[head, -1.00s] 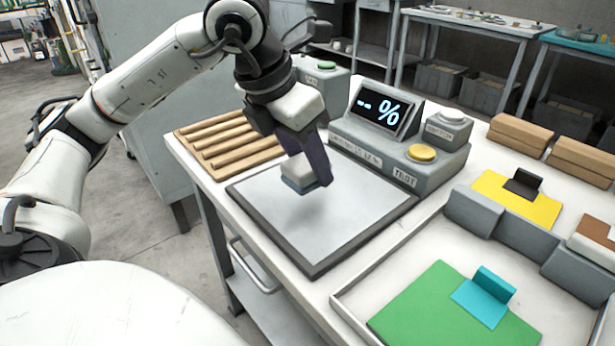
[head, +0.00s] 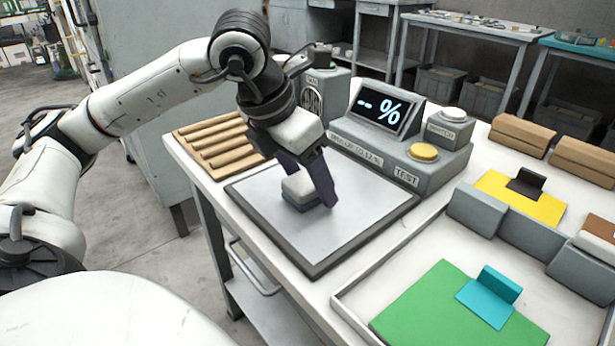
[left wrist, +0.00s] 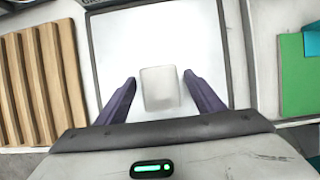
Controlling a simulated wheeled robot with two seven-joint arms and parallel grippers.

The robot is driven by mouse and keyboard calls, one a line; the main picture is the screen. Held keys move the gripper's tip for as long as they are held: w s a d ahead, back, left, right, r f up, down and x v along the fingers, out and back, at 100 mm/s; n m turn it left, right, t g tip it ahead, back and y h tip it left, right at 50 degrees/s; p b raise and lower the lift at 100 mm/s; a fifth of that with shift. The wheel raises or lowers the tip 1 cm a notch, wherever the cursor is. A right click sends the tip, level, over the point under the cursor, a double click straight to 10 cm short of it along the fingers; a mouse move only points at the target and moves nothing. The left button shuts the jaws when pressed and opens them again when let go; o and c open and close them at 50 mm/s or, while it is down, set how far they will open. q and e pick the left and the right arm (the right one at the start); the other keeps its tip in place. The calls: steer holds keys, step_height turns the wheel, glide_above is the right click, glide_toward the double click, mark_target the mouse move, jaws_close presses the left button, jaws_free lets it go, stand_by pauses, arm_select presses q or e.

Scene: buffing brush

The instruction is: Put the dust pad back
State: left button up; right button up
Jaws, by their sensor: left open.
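A small white block with a blue-grey underside, which I take for the dust pad (head: 297,188), sits on the grey square plate (head: 362,222) of the test unit. My left gripper (head: 310,190) is low over the plate and open, with one finger on each side of the pad. In the left wrist view the pad (left wrist: 160,90) lies between the two dark fingers (left wrist: 159,78), with a gap on both sides. My right gripper is not in view.
A ridged wooden rack (head: 222,146) stands left of the plate. Behind is the grey test unit (head: 400,150) with a percent display and yellow button. At right are a shallow tray (head: 375,292) with a green sheet (head: 450,310), grey blocks (head: 520,232), a yellow sheet (head: 540,207) and brown blocks (head: 522,135).

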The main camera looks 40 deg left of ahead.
arm_select(q)
steer(key=shift+s+r, duration=0.1)
steer(key=shift+r, duration=0.45)
steer(key=p+v, duration=0.4)
steer(key=v, duration=0.7)
